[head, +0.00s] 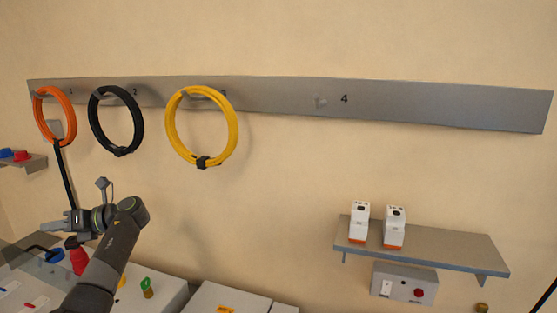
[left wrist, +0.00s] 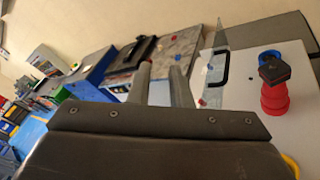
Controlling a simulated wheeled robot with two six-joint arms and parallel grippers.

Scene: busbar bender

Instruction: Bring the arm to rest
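My left arm comes in from the bottom left of the head view, with its dark forearm raised and bent. My left gripper (head: 45,232) points left, in front of the wall and above the white bench units. In the left wrist view its two grey fingers (left wrist: 161,72) stand apart with nothing between them, so it is open and empty. My right gripper is not in view.
A grey rail (head: 430,107) holds orange (head: 70,101), black (head: 134,118) and yellow (head: 235,125) coils; hook 4 (head: 320,101) is empty. A shelf (head: 450,252) holds two white devices. Red (left wrist: 275,99) and blue parts stand near the gripper, beside a clear panel (left wrist: 217,55).

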